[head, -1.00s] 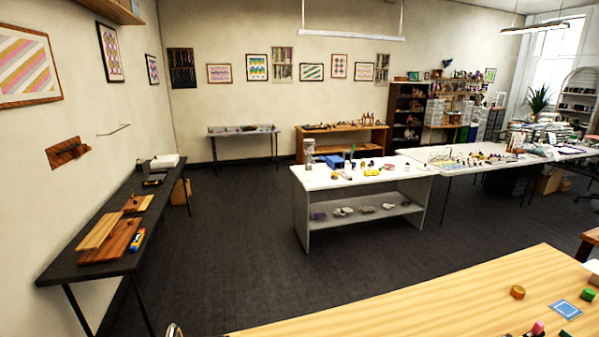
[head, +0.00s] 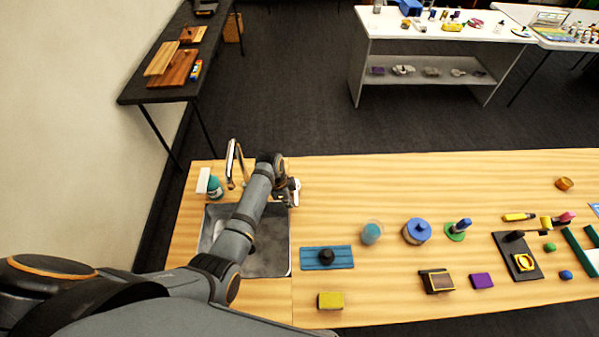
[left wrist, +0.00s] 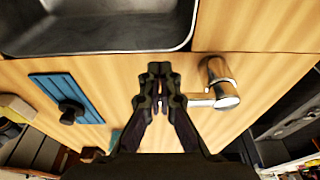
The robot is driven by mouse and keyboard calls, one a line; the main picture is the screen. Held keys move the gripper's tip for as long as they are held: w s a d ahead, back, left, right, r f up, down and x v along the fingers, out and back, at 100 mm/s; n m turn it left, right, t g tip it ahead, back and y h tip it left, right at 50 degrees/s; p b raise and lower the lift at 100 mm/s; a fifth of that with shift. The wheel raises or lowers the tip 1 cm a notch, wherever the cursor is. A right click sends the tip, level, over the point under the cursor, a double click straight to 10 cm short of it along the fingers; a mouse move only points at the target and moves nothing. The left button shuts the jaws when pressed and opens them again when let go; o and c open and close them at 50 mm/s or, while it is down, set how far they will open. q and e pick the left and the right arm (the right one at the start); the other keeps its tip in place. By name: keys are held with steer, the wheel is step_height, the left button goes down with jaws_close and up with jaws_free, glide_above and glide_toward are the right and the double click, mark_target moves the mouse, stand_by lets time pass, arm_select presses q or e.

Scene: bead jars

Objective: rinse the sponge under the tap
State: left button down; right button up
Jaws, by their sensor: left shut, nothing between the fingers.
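A yellow block that looks like the sponge (head: 330,300) lies at the table's front edge, right of the sink. The grey metal sink (head: 270,262) is set in the table's left end, partly hidden by my left arm. A curved chrome tap (head: 231,160) stands behind it. My left gripper (head: 294,190) is behind the sink's back right corner, away from the sponge. In the left wrist view the gripper (left wrist: 158,88) is shut and empty, beside a chrome fitting (left wrist: 219,84) with a lever. I cannot tell whether they touch. My right gripper is out of view.
A teal bottle (head: 214,187) stands left of the tap. A blue mat (head: 327,258) with a black knob lies right of the sink. Farther right are a blue-lidded pot (head: 417,231), a dark box (head: 436,281) and a purple block (head: 481,281). The table's back middle is clear.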

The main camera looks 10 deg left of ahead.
mark_target(297, 201)
arm_select(q)
steer(key=shift+d, duration=0.15)
steer(key=shift+w+d, duration=0.2)
steer(key=shift+d, duration=0.5)
steer(key=shift+w+d, duration=0.2)
steer(key=shift+d, duration=0.3)
steer(key=shift+p, duration=0.3)
steer(key=shift+d, duration=0.1)
stand_by(0.3)
